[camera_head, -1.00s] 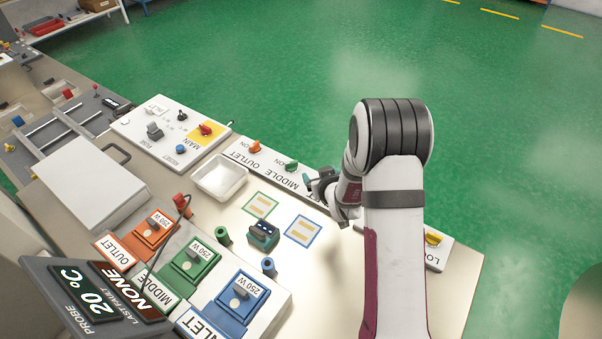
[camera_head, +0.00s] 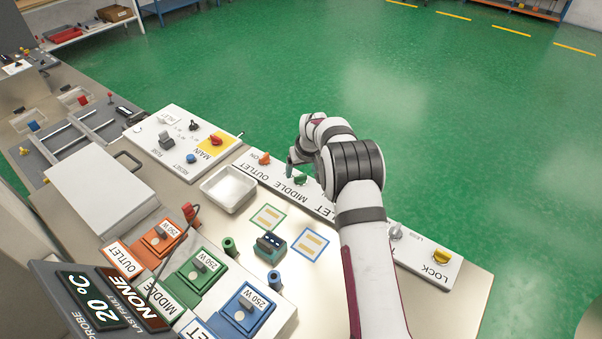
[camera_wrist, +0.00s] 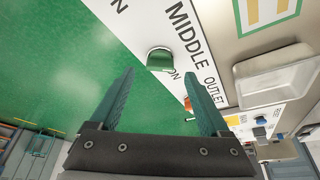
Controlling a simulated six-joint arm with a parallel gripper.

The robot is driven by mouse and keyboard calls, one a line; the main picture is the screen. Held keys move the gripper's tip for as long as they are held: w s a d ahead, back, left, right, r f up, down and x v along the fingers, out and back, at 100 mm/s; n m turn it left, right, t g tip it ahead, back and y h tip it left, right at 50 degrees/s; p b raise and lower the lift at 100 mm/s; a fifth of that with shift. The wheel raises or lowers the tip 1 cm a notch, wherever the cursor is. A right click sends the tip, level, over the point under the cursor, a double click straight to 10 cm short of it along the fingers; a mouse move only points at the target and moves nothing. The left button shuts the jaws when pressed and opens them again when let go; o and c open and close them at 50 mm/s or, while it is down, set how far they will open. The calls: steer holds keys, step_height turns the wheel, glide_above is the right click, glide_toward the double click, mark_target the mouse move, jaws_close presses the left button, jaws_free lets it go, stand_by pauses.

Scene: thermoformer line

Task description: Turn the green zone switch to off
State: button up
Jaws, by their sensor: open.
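The green zone switch (camera_head: 299,180) sits on the white strip panel beside the word MIDDLE, just in front of my gripper in the head view. In the wrist view the green switch (camera_wrist: 159,60) lies beyond the fingertips, roughly between their lines, next to a partly covered ON marking. My gripper (camera_wrist: 168,75) is open and empty, its two teal fingers apart and not touching the switch. In the head view my gripper (camera_head: 289,168) is small and partly hidden by my wrist.
The orange OUTLET switch (camera_head: 264,158) stands on the same panel to the left. A grey knob (camera_head: 395,232) and yellow LOCK knob (camera_head: 441,257) are to the right.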

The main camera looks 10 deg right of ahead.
mark_target(300, 175)
steer(key=shift+x, duration=1.5)
jaws_close()
steer(key=n+y, duration=0.1)
steer(key=n, duration=0.2)
steer(key=shift+d, duration=0.15)
steer(key=shift+w+n+g+y, duration=0.1)
steer(key=shift+n+g+y, duration=0.25)
steer(key=shift+n, duration=0.7)
steer(key=shift+n+g+y, duration=0.15)
steer(key=shift+n+y, duration=0.3)
steer(key=shift+n, duration=0.6)
